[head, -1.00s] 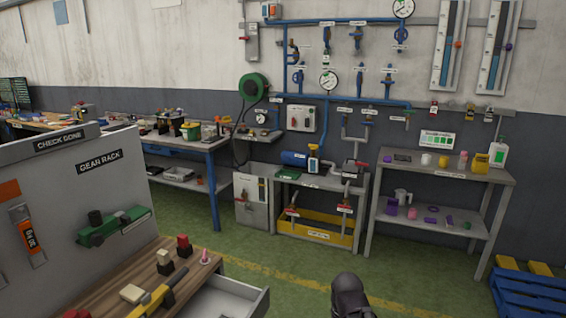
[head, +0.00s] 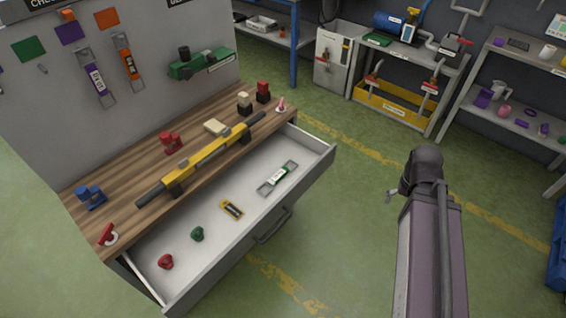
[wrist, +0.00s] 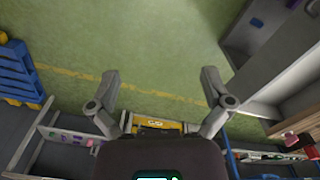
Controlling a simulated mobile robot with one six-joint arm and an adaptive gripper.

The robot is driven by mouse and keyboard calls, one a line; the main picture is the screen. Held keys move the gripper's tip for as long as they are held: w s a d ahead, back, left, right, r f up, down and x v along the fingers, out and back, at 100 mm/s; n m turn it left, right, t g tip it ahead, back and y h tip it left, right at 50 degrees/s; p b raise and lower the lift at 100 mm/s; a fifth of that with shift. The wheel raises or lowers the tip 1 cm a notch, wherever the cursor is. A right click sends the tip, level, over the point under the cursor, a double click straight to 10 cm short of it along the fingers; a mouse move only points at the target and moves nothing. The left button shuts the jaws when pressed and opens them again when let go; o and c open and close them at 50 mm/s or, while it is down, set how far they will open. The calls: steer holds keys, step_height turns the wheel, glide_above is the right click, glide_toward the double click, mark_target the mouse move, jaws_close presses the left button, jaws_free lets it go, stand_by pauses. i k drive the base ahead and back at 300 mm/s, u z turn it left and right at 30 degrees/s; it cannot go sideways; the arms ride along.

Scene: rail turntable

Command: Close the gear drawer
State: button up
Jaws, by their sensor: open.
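The gear drawer (head: 310,182) is pulled out from under the wooden bench top (head: 205,135) in the head view. Its grey front has a bar handle (head: 274,226). Inside lie a red piece (head: 165,261), a green piece (head: 197,233), a yellow-and-black item (head: 231,209) and a green-labelled item in a grey holder (head: 279,177). Part of the drawer also shows at the upper right of the wrist view (wrist: 238,47). My gripper (wrist: 161,84) is open and empty over the green floor, apart from the drawer.
A yellow tool (head: 215,153) and several small coloured parts lie on the bench top. A panel with hung tools (head: 130,110) rises behind it. A shelf unit (head: 500,100) and a yellow bin (head: 393,108) stand farther back. The floor before the drawer is clear.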

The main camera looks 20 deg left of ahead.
mark_target(198, 266)
steer(key=u, duration=0.2)
steer(key=k, duration=0.7)
steer(key=u, duration=0.5)
steer(key=k, duration=0.65)
steer(key=u, duration=0.5)
steer(key=i, duration=1.35)
steer(key=z, duration=0.45)
